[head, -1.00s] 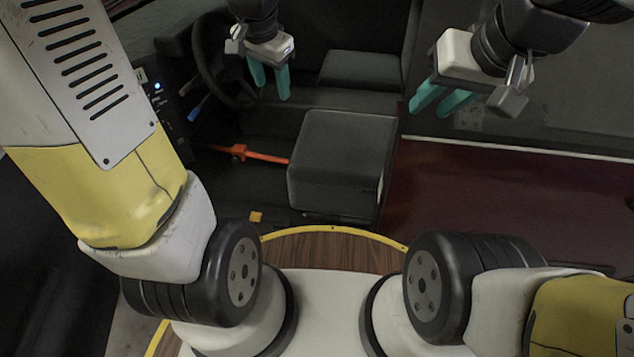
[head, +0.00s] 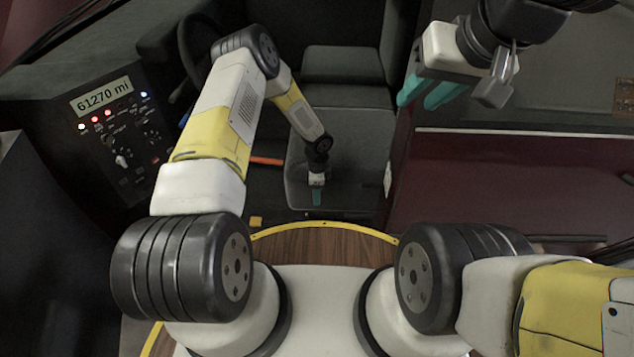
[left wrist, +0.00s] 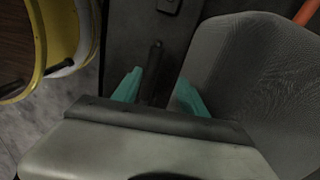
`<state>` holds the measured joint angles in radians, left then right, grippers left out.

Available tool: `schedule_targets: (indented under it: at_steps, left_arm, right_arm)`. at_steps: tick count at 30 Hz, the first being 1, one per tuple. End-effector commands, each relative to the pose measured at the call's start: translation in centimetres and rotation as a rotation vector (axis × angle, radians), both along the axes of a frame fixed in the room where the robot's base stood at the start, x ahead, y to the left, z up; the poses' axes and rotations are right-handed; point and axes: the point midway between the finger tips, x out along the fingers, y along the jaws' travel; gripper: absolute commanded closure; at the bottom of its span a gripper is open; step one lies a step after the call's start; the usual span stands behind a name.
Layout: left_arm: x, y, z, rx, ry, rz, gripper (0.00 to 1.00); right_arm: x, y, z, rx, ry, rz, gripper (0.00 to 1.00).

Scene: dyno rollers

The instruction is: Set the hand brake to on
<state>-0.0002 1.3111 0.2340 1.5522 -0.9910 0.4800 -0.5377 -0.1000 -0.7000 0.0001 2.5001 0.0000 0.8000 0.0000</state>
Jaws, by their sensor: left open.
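A dark upright lever with a rounded grip (left wrist: 154,65), which looks like the hand brake, stands beside the grey seat in the left wrist view. My left gripper (left wrist: 158,94) is open, with its teal fingers on either side of the lever in that picture; I cannot tell whether they touch it. In the head view my left gripper (head: 316,197) hangs in front of the dark driver's seat (head: 350,135), and I cannot make out the lever there. My right gripper (head: 428,95) is open and empty, raised at the upper right.
A dashboard panel (head: 120,125) with lit lamps and a mileage display is at the left. The steering wheel (head: 190,60) is partly behind my left arm. An orange strap (head: 266,161) lies left of the seat. The dark red floor (head: 480,185) at the right is clear.

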Motion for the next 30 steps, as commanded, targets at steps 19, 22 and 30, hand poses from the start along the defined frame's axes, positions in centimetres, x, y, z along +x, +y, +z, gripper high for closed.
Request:
schedule_targets:
  at_steps: [19,22,30]
  left_arm:
    - [-1.1,-0.8,-9.5,-0.011,0.018,-0.04,0.5]
    - [-1.1,-0.8,-10.2,-0.01,0.017,-0.041,0.5]
    - [-1.1,-0.8,-10.5,-0.01,0.017,-0.041,0.5]
  right_arm:
    - [0.0,0.0,0.0,0.0,0.0,0.0,0.67]
    - [0.0,0.0,0.0,0.0,0.0,0.0,0.67]
    - [0.0,0.0,0.0,0.0,0.0,0.0,0.67]
